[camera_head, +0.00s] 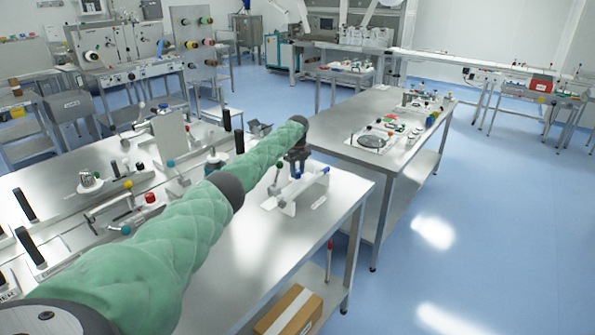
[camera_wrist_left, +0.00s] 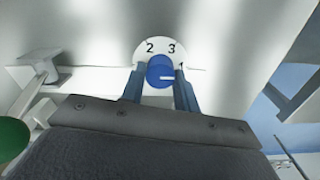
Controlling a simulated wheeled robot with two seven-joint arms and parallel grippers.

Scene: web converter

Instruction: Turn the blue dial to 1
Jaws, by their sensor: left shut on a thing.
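The blue dial (camera_wrist_left: 160,71) sits on a round white plate (camera_wrist_left: 150,50) marked 2, 3 and 1. A short white line on the dial lies nearly level in the wrist view, its right end a little below the 1 at the right edge. My left gripper (camera_wrist_left: 160,80) is shut on the dial, one blue-grey finger on each side. In the head view, my left gripper (camera_head: 297,160) reaches down to a white fixture (camera_head: 292,192) near the right end of the steel table; the dial itself cannot be made out there. My right gripper is not in view.
The steel table (camera_head: 250,235) carries several levers, knobs and black handles left of my green-sleeved arm. A second table (camera_head: 375,110) with small parts stands behind on the right. A cardboard box (camera_head: 290,312) lies on the lower shelf. Blue floor on the right is clear.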

